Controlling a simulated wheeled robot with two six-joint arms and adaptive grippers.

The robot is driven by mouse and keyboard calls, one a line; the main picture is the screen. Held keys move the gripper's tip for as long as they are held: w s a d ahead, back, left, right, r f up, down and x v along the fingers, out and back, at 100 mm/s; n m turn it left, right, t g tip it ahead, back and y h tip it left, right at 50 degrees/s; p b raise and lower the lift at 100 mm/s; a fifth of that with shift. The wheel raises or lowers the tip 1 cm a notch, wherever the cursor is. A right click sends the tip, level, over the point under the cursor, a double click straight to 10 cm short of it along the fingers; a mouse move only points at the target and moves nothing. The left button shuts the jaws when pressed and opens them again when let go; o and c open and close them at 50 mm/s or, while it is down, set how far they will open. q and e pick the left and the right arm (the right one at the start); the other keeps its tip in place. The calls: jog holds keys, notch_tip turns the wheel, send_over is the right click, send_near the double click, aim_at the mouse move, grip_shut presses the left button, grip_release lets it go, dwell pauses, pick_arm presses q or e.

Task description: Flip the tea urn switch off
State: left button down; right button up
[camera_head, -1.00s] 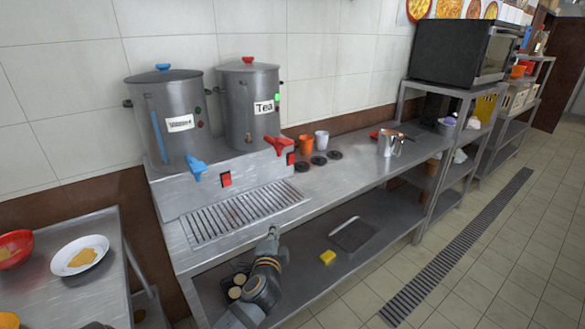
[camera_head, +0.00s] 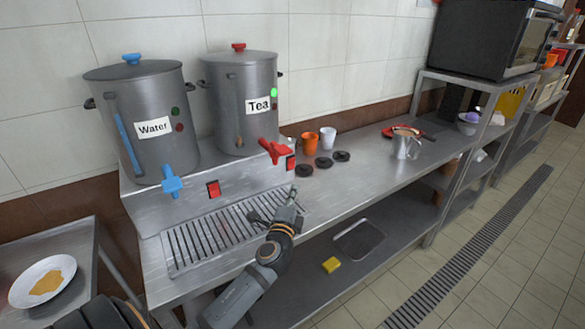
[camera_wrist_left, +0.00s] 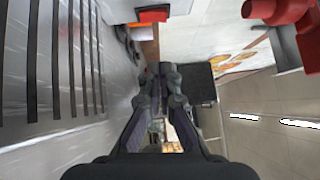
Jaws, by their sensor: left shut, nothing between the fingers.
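The tea urn (camera_head: 240,118) is a grey pot with a red lid knob, a "Tea" label, a bright green light (camera_head: 273,93) and a red tap (camera_head: 275,151). Its red switch (camera_head: 291,162) sits on the stand's front, right of the tap. A red switch (camera_wrist_left: 153,15) shows at the top of the left wrist view, with a red tap (camera_wrist_left: 290,15) at the right. My left gripper (camera_head: 292,194) is shut and empty, over the drip grille's right end, below and apart from the tea switch. My right gripper is out of view.
The water urn (camera_head: 145,120) stands left, with a blue tap (camera_head: 172,182) and its own red switch (camera_head: 213,189). Right of the stand are black discs (camera_head: 324,162), an orange cup (camera_head: 310,144) and a white cup (camera_head: 328,138). A metal jug (camera_head: 405,143) stands farther right.

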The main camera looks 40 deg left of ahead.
pick_arm(q)
send_near(294, 160)
jog(key=w+d, duration=0.2)
jog(key=shift+d+f+p, duration=0.1)
jog(key=shift+d+p, duration=0.15)
jog(key=shift+p, duration=0.15)
jog(key=x, duration=0.3)
jog(key=shift+a+f, duration=0.1)
jog(key=shift+a, duration=0.15)
jog(key=shift+w+a+p, duration=0.15)
jog(key=shift+a, duration=0.4)
jog(key=shift+w+a+p, duration=0.15)
jog(key=shift+w+a, duration=0.05)
jog(key=shift+a, duration=0.3)
jog(key=shift+w+a, duration=0.1)
jog(key=shift+a, duration=0.3)
jog(key=shift+w+a+r, duration=0.1)
jog(key=shift+a+r, duration=0.1)
jog(key=shift+r, duration=0.05)
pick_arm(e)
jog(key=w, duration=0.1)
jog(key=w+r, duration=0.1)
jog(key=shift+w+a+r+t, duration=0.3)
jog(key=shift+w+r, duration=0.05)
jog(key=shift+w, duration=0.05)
